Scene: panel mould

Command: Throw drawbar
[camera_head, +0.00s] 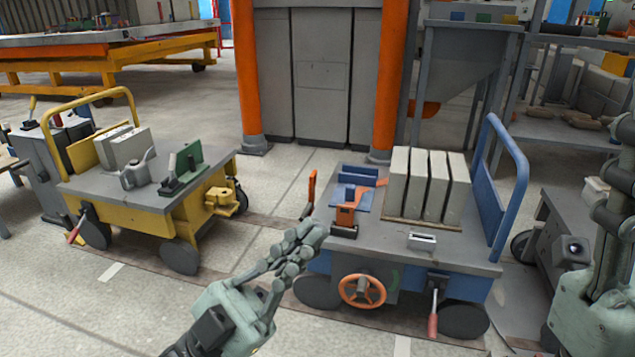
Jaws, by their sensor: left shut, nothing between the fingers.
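My left gripper (316,234) is shut and empty, reaching up from the bottom middle. Its fingertips overlap the front left edge of the blue cart (391,252) in the picture; I cannot tell whether they touch. An upright orange-red handle (310,188) stands just beyond the fingertips, at the cart's left side. A red-gripped lever (433,314) hangs at the cart's front, right of an orange handwheel (362,290). I cannot tell which part is the drawbar. My right arm (603,262) shows at the right edge; its fingertips are not visible.
A yellow cart (112,196) stands at the left, with a yellow coupling (222,202) on its near right side. Grey slabs (428,186) stand on the blue cart. Orange posts (390,75) rise behind. Open floor lies between the carts.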

